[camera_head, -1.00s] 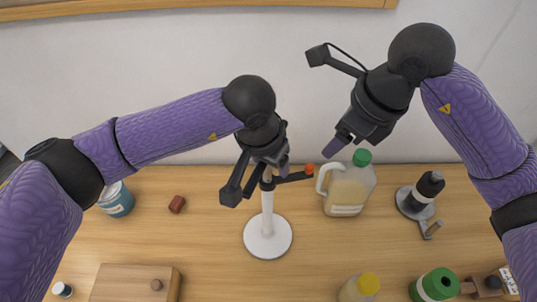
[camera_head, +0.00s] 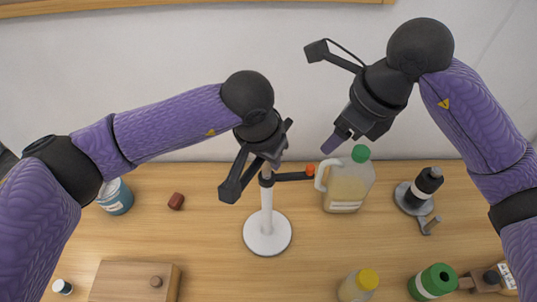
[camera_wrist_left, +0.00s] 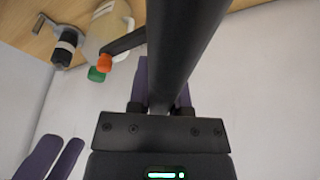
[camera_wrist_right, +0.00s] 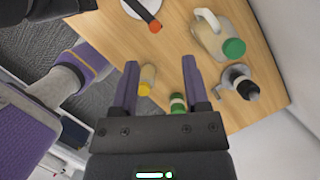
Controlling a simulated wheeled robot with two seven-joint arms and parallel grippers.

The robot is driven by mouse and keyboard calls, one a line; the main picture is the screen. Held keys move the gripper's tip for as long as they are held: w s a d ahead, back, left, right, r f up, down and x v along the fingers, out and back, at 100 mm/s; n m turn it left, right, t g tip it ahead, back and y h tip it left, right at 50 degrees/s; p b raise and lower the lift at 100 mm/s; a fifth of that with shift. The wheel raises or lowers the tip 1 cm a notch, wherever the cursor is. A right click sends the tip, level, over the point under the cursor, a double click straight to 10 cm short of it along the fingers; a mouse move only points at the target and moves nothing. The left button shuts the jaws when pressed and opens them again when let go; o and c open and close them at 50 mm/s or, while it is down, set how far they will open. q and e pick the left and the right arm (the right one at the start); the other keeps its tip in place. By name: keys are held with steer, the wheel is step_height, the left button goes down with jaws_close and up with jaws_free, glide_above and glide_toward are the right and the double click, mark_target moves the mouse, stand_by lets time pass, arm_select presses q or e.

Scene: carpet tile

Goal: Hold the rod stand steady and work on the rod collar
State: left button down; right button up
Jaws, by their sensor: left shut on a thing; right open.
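The rod stand (camera_head: 280,236) has a round white base and an upright pale rod on the table. The rod collar (camera_head: 292,176) is a dark fitting near the rod's top, with an arm to the right ending in an orange tip. The orange tip also shows in the left wrist view (camera_wrist_left: 104,62) and right wrist view (camera_wrist_right: 154,26). My left gripper (camera_head: 276,163) is shut on the upper rod just above the collar; its fingers partly hide the grip. My right gripper (camera_head: 338,140) is open and empty, above and right of the collar, near the jug.
A jug (camera_head: 347,187) with a green cap stands just right of the collar's tip. A blue tin (camera_head: 115,198), red block (camera_head: 176,201) and wooden box (camera_head: 125,281) are left.

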stand_by(0.7)
steer(key=s+a+f+m+g+y, duration=0.3)
steer(key=s+a+f+m+y, duration=0.3)
steer(key=m+y, duration=0.55)
steer(key=w+d+f+m+t+h, duration=0.15)
steer(key=d+m+t, duration=0.4)
steer(key=m, duration=0.75)
steer(key=d+f+m+t, duration=0.3)
steer(key=d+m+t, duration=0.3)
steer(key=m, duration=0.7)
steer(key=shift+t, duration=0.45)
steer(key=x, duration=0.7)
steer(key=s+a+x, duration=0.1)
steer(key=x, duration=0.3)
steer(key=shift+w+a, duration=0.25)
jaws_close()
